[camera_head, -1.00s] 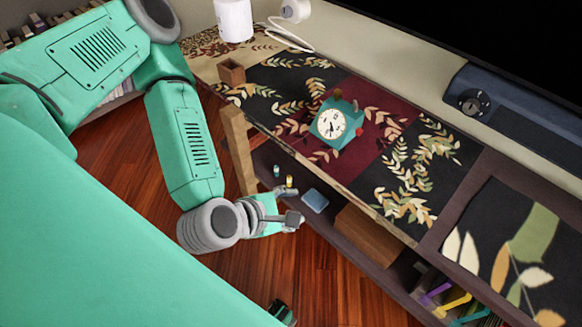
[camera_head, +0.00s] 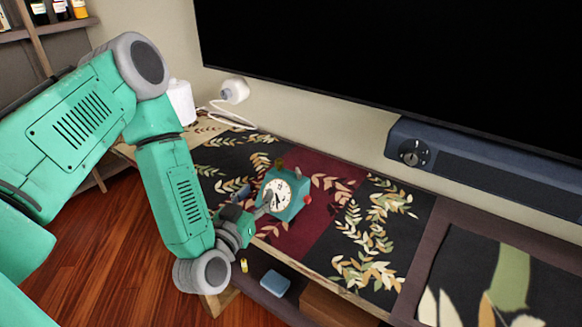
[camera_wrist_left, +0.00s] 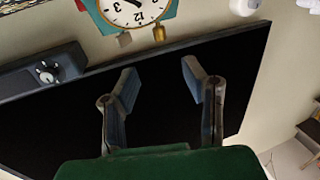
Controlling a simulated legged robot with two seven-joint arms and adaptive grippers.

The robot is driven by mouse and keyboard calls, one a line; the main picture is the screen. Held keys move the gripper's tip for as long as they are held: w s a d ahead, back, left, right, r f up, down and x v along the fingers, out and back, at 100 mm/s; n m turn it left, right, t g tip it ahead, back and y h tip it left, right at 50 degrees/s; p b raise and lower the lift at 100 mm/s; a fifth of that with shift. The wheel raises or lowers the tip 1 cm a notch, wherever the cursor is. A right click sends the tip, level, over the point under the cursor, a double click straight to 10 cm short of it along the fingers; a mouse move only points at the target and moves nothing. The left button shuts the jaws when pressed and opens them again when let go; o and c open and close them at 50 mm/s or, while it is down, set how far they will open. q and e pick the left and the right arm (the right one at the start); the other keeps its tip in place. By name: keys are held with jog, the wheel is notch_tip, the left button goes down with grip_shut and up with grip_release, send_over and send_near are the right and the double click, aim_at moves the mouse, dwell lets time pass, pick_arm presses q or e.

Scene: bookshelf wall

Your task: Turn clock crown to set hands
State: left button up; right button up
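The teal clock (camera_head: 292,183) with a cream dial stands on the patterned cabinet top. A small red knob (camera_head: 308,200) sticks out on its right side, and small brownish parts show on top. I cannot tell for sure which part is the crown. My left gripper (camera_head: 254,197) is at the left front of the clock, close to its dial; contact cannot be told. In the left wrist view its two fingers (camera_wrist_left: 160,72) are apart with nothing between them. The clock (camera_wrist_left: 140,12) appears there upside down at the top edge, cut off. My right gripper is out of view.
A large black screen (camera_head: 400,70) rises behind the cabinet, with a dark blue radio-like unit (camera_head: 470,165) below it. A white cylinder (camera_head: 180,101) and a white round device (camera_head: 234,91) stand at the back left. The cabinet top right of the clock is clear.

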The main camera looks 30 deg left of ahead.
aim_at(277, 164)
pick_arm(q)
jog(key=w+a, duration=0.1)
jog(key=w, duration=0.3)
jog(key=w+b, duration=0.1)
jog(key=w, duration=0.4)
jog(key=w+a, duration=0.1)
jog(key=w, duration=0.3)
jog(key=shift+w+a+r, duration=0.1)
jog(key=shift+w+a, duration=0.2)
jog(key=shift+w, duration=0.05)
jog(key=shift+c, duration=0.4)
